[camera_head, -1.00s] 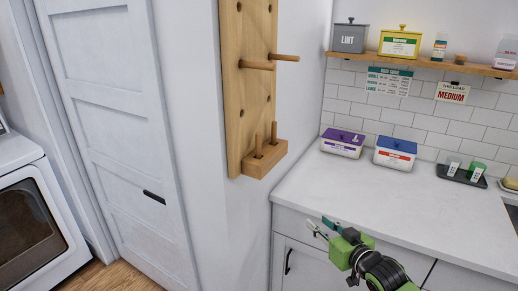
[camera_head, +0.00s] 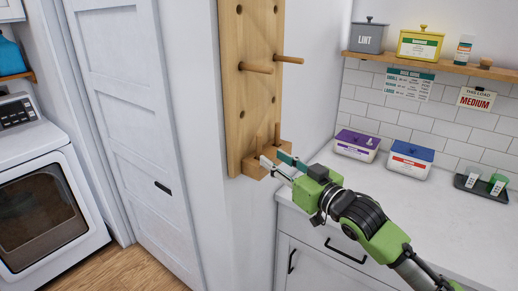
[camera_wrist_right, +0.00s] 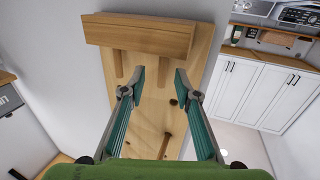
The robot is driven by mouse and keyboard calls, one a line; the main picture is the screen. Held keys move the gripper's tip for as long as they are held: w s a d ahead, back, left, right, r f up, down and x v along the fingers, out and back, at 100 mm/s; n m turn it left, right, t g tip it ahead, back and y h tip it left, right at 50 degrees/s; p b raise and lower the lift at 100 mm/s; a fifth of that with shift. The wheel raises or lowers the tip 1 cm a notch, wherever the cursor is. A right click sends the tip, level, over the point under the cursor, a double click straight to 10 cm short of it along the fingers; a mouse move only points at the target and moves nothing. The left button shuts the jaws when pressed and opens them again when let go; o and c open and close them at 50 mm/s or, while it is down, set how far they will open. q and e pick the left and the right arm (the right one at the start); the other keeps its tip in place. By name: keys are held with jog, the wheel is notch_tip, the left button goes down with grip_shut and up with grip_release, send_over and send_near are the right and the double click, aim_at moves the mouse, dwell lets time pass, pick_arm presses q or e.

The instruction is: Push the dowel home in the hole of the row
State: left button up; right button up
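A tall wooden peg board (camera_head: 250,105) with several holes hangs on the wall; it also fills the middle of the right wrist view (camera_wrist_right: 150,125). Two dowels, an upper right one (camera_head: 290,59) and a lower left one (camera_head: 255,68), stick out from it. A wooden tray (camera_head: 250,168) at its foot holds two upright dowels (camera_head: 277,133) (camera_head: 258,146). My right gripper (camera_head: 277,161) is open and empty in front of the tray. In the wrist view, one tray dowel (camera_wrist_right: 163,71) appears between the fingertips (camera_wrist_right: 160,78); contact cannot be told. My left gripper is out of view.
A white counter (camera_head: 440,215) with a purple-lidded box (camera_head: 356,145) and a blue-lidded box (camera_head: 404,160) is at the right, below a wooden shelf (camera_head: 440,64). A white door (camera_head: 125,110) and a washer or dryer (camera_head: 45,200) are at the left.

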aim_at(260, 152)
jog(key=p+x, duration=0.2)
jog(key=x, duration=0.3)
jog(key=shift+s+a, duration=0.15)
jog(key=shift+a, duration=0.1)
jog(key=shift+w+a+f, duration=0.15)
jog(key=shift+w, duration=0.15)
grip_shut()
